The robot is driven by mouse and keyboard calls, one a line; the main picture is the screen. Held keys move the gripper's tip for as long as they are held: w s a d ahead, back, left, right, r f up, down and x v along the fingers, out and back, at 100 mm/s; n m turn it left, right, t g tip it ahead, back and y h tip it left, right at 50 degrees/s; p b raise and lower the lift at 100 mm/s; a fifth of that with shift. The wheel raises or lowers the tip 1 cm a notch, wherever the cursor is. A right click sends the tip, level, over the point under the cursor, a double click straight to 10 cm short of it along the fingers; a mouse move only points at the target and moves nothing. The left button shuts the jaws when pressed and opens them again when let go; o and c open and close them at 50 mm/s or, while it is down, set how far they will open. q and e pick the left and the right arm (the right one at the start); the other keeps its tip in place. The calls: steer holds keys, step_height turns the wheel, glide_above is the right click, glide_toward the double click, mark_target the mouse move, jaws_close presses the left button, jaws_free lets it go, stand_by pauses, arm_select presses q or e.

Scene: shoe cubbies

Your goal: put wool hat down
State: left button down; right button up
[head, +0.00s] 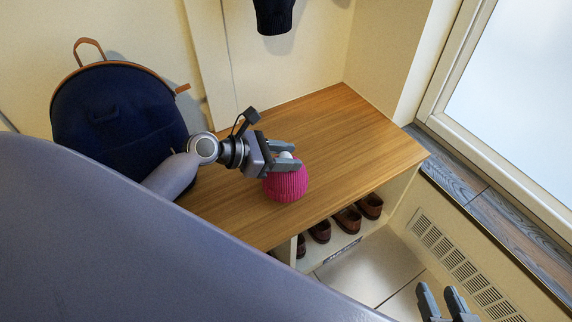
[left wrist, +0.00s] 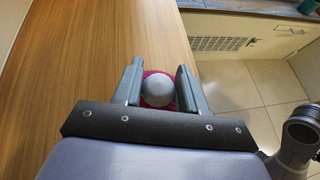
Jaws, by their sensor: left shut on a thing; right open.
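The wool hat (head: 286,184) is pink and ribbed with a pale grey pompom. It is at the wooden bench top (head: 345,135), near the front edge; I cannot tell whether it touches the wood. My left gripper (head: 290,157) is shut on the hat at its pompom end. In the left wrist view the grey pompom (left wrist: 158,90) sits between the two fingers, with a little pink showing around it. My right gripper (head: 443,301) is open and empty at the lower right, over the floor, away from the bench.
A dark blue backpack (head: 115,120) stands at the left of the bench. Brown shoes (head: 347,219) sit in the cubby below the bench top. A dark garment (head: 273,14) hangs above. The bench's right part is clear. A window ledge (head: 490,210) and vent (head: 450,255) are at the right.

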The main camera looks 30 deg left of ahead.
arm_select(q)
steer(key=shift+f, duration=0.85)
steer(key=shift+r, duration=0.1)
arm_select(e)
steer(key=shift+w+a+f, duration=0.15)
steer(key=shift+w+a, duration=0.05)
steer(key=shift+a, duration=0.15)
arm_select(q)
steer(key=c, duration=0.6)
jaws_free()
